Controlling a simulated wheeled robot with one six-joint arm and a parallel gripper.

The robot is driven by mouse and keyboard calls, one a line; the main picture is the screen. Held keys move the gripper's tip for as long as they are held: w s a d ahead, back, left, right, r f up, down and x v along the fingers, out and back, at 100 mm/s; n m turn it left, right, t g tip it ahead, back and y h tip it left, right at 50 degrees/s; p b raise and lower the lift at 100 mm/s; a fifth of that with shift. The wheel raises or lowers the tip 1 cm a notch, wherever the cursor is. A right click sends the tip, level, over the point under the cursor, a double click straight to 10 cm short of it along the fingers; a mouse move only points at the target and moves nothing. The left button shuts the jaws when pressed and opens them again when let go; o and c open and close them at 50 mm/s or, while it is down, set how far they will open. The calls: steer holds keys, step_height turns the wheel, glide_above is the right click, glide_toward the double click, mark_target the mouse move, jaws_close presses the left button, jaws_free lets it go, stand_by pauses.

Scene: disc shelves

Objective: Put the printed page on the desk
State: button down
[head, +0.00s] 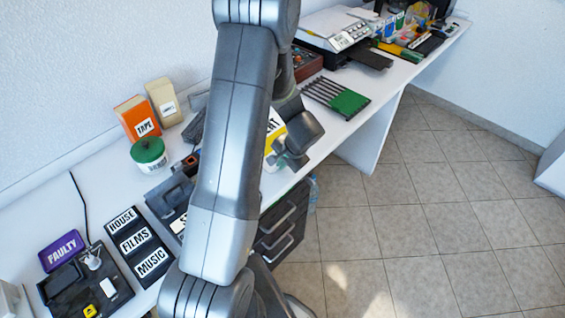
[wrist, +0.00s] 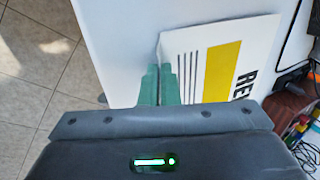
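The printed page (wrist: 188,65) is white with a yellow band, dark lines and large black letters. In the wrist view its near left edge runs down between the two green fingertips of my gripper (wrist: 160,88), which are close together on it. In the head view a part of the page (head: 273,135) shows beside my arm, at the front edge of the white desk (head: 345,128); my arm hides the rest. My gripper (head: 293,157) is there too, its fingertips hard to make out. I cannot tell whether the page touches the desk.
A printer (head: 335,30) stands farther back, with a green-and-dark rack (head: 338,97) before it. An orange tape box (head: 137,118), a green-lidded tub (head: 149,152) and labelled black trays (head: 137,243) stand on the left. Drawers (head: 285,228) are under the desk. Tiled floor (head: 440,200) lies open at right.

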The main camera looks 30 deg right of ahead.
steer(key=c, duration=1.9)
jaws_free()
steer(key=shift+c, duration=0.2)
steer(key=v, duration=1.2)
